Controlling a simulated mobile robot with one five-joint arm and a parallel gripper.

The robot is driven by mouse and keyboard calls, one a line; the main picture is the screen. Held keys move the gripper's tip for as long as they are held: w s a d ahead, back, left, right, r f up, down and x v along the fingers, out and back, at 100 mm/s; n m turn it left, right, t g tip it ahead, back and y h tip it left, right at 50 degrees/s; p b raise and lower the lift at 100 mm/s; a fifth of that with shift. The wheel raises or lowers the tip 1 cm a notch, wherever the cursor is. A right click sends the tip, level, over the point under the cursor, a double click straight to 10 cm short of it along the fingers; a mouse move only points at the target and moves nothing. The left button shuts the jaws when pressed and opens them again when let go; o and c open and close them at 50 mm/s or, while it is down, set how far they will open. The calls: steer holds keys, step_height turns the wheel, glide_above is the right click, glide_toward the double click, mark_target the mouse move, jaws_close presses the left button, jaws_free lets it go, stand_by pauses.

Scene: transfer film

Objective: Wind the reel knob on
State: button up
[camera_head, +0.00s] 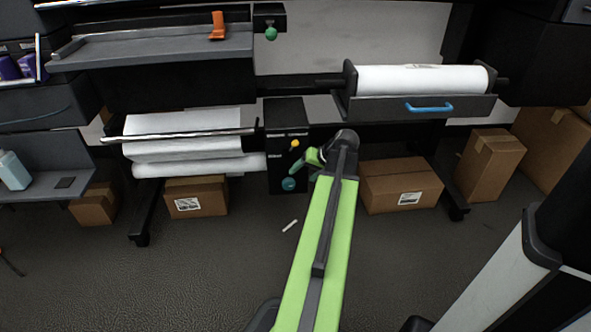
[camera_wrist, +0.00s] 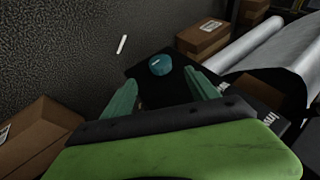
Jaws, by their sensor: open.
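A round teal knob (camera_head: 289,184) sits low on the front of a black panel (camera_head: 287,160), at the right end of the white rolled film (camera_head: 200,158). I take it for the reel knob. In the wrist view the teal knob (camera_wrist: 160,64) shows just beyond the fingertips, between their lines, with nothing gripping it. My gripper (camera_head: 310,166) is open and empty, just right of the panel in the head view. Its two teal fingers also show in the wrist view (camera_wrist: 161,79). A small yellow knob (camera_head: 295,143) is higher on the panel.
Cardboard boxes stand on both sides, one (camera_head: 197,197) at left and one (camera_head: 400,187) at right. A white roll (camera_head: 420,79) lies in a tray with a blue handle (camera_head: 428,107). A small white stick (camera_head: 290,226) lies on the floor. The front floor is mostly clear.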

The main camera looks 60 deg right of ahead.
steer(key=p+v, duration=0.3)
steer(key=v, duration=0.3)
steer(key=shift+s+r+p, duration=0.2)
steer(key=shift+r+p, duration=0.1)
steer(key=shift+p, duration=0.05)
